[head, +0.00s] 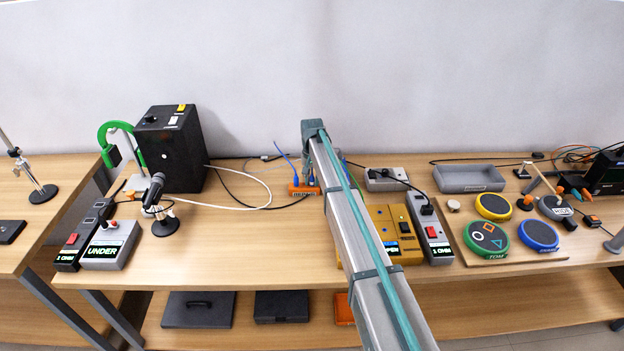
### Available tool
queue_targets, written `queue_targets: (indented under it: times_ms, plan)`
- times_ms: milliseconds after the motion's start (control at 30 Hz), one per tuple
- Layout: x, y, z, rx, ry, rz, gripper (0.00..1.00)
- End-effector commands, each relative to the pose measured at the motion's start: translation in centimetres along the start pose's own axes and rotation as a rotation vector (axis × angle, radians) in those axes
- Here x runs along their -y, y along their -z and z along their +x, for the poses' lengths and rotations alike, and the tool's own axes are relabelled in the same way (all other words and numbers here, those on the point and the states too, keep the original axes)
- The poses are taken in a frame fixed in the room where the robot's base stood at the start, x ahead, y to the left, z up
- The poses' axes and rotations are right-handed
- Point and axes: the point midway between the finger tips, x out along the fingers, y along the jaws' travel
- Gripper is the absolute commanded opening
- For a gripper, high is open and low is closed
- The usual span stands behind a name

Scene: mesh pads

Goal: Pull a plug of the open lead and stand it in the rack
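An orange block (297,190) with dark lettering, possibly the rack, sits at the back of the bench, left of my arm. Blue leads (284,152) rise from it and pass behind my arm. A yellow tester box (411,226) stands right of my arm, partly covered by it. Its lit screen (414,252) is partly hidden and seems to read OPEN. I cannot tell which plugs belong to the open lead. My arm runs from the bottom edge up to the back of the bench. My gripper is hidden behind it.
Left are a black speaker (170,150), a microphone (154,190) and a grey box reading UNDER (103,253). Right are a power strip (433,239), an empty grey tray (469,179) and round pads (486,238) on a board. The bench between microphone and arm is mostly clear.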

Motion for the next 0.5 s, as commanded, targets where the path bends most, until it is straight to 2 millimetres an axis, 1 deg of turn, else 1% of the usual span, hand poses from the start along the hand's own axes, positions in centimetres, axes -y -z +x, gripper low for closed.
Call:
queue_targets:
  times_ms: [33, 100, 367, 500]
  plan:
    - [0.00, 0.01, -0.03, 0.000, 0.000, 0.000, 0.39]
    - [0.00, 0.00, -0.03, 0.000, 0.000, 0.000, 0.50]
    - [0.00, 0.00, -0.03, 0.000, 0.000, 0.000, 0.50]
    - [0.00, 0.01, -0.47, 0.000, 0.000, 0.000, 0.50]
